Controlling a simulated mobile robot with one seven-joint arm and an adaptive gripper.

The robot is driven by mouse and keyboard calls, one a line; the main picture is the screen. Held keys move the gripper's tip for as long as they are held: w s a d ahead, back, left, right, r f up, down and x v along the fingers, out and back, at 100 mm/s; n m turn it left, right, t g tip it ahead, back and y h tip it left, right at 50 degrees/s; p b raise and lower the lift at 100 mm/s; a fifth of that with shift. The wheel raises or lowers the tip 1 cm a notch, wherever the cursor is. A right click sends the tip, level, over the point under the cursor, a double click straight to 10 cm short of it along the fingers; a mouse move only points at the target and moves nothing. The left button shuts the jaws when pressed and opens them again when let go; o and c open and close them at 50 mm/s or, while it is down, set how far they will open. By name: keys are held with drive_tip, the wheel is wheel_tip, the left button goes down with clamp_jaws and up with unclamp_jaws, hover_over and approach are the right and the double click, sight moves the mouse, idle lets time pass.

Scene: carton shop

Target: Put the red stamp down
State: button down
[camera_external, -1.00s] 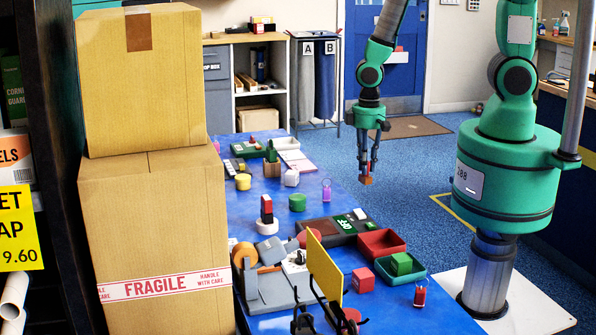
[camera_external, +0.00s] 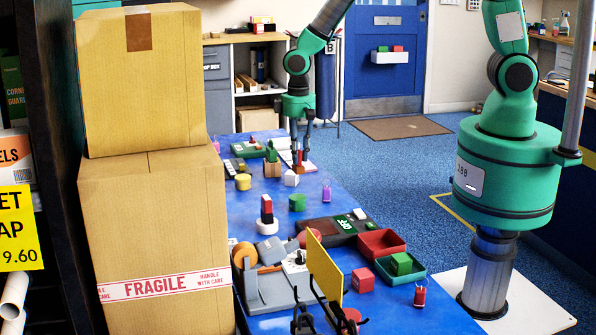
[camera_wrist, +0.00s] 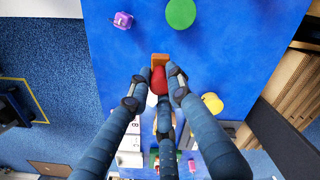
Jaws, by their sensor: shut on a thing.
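The red stamp, with a red knob and a wooden block, is between the fingers of my gripper in the wrist view (camera_wrist: 159,78). My gripper (camera_external: 300,160) is shut on it and points down over the far part of the blue table (camera_external: 340,190).
Red (camera_external: 381,243) and green trays lie nearer the front.

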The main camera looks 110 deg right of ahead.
drive_tip(key=w+d+r, duration=0.2)
drive_tip(key=w, duration=0.7)
drive_tip(key=shift+d+f, duration=0.1)
wheel_tip(320, 180, down, 6)
drive_tip(key=shift+b, duration=0.35)
drive_tip(key=shift+f, duration=0.1)
drive_tip(key=shift+f+b, duration=0.3)
drive_tip(key=shift+f, duration=1.45)
drive_tip(key=shift+f, duration=0.15)
drive_tip(key=c, duration=1.6)
unclamp_jaws()
